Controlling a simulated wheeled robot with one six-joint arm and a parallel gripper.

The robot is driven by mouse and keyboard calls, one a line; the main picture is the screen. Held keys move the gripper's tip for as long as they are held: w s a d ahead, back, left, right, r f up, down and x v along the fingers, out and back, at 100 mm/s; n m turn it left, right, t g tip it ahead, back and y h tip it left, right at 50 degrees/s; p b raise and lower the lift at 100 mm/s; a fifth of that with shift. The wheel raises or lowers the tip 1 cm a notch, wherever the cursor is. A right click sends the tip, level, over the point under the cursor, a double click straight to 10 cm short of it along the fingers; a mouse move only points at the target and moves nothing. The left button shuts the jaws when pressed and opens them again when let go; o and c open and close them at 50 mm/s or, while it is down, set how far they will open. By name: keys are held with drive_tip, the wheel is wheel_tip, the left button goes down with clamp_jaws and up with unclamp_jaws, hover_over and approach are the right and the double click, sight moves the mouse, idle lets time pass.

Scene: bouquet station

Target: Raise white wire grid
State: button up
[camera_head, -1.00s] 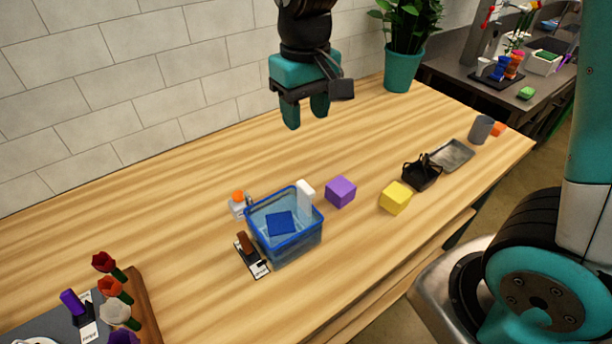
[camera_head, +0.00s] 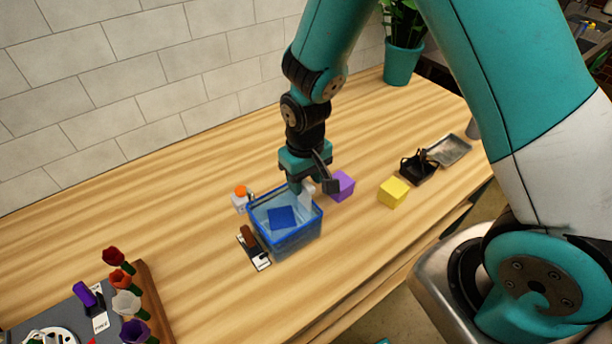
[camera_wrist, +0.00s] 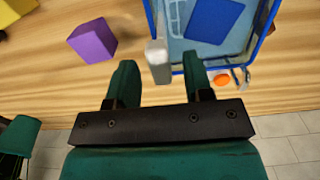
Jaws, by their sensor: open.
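The blue wire-rimmed basket (camera_head: 292,243) stands on the wooden table with a dark blue square (camera_head: 283,217) inside. An upright white block-like piece (camera_head: 307,196) is at its far right corner; it also shows in the wrist view (camera_wrist: 158,62). Beside it in the wrist view, faint white grid lines (camera_wrist: 178,16) show inside the basket; I take these for the white wire grid, with the white piece its likely end. My gripper (camera_head: 301,187) points down over that corner. In the wrist view its open fingers (camera_wrist: 158,75) lie either side of the white piece. Contact cannot be told.
A purple cube (camera_head: 341,186) stands close right of the basket, a yellow cube (camera_head: 393,192) farther right. A small orange-topped item (camera_head: 240,198) sits behind the basket's left side. A labelled black holder (camera_head: 253,248) is left of it. Several flowers (camera_head: 128,303) stand front left.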

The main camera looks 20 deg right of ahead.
drive_tip(key=shift+f, duration=0.2)
drive_tip(key=shift+c, duration=0.5)
clamp_jaws()
wheel_tip(320, 180, up, 8)
drive_tip(key=p, duration=0.5)
drive_tip(key=shift+r, duration=0.1)
drive_tip(key=shift+w, duration=0.1)
drive_tip(key=shift+o, duration=0.5)
unclamp_jaws()
